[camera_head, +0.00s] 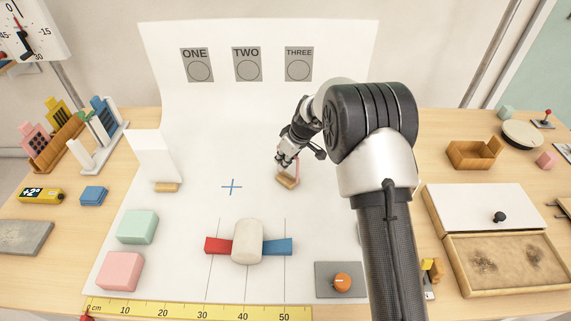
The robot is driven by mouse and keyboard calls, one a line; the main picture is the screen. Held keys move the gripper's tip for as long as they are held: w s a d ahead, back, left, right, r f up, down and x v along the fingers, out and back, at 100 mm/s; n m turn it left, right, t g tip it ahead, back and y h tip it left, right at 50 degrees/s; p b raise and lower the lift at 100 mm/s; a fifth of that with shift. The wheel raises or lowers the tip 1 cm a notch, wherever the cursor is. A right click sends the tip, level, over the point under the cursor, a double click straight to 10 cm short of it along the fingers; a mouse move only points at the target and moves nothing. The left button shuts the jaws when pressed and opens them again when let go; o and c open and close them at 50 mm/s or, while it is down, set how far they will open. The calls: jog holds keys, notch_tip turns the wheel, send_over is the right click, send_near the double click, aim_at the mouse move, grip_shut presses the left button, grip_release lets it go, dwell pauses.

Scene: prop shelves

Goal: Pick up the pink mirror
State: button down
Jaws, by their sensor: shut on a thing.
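The pink mirror (295,168) stands right of the blue cross on the white sheet. Only a thin pinkish edge and its wooden base (288,182) show, as my gripper covers much of it. My gripper (283,164) reaches down from the upper right and is shut on the mirror near its upper part. The base looks slightly tilted. I cannot tell whether it touches the sheet.
A white panel on a wooden foot (155,158) stands to the left. A pale roller on a red and blue strip (247,241) lies in front, with a yellow ruler (200,312) at the front edge. The sheet's middle is clear.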

notch_tip(320, 180, up, 20)
jog(key=p, duration=0.6)
notch_tip(320, 180, down, 18)
jog(key=b, duration=0.5)
jog(key=shift+f, duration=0.1)
jog(key=n+g+y, duration=0.1)
jog(key=n, duration=0.2)
jog(key=shift+s+a, duration=0.1)
jog(key=shift+s, duration=0.05)
jog(key=n, duration=0.1)
jog(key=n+g+p, duration=0.1)
jog(key=n, duration=0.3)
jog(key=shift+s+a+r+g+p, duration=0.1)
jog(key=shift+s+r+g+p, duration=0.1)
jog(key=shift+s+g+p, duration=0.15)
jog(key=shift+f+n+g+b, duration=0.25)
jog(key=shift+n+g+b, duration=0.1)
jog(key=shift+n+b, duration=0.45)
jog(key=n, duration=0.1)
jog(key=n+g, duration=0.1)
jog(key=n, duration=0.1)
jog(key=shift+s, duration=0.25)
jog(key=shift+f+b, duration=0.45)
jog(key=shift+f, duration=0.2)
jog(key=shift+f, duration=0.25)
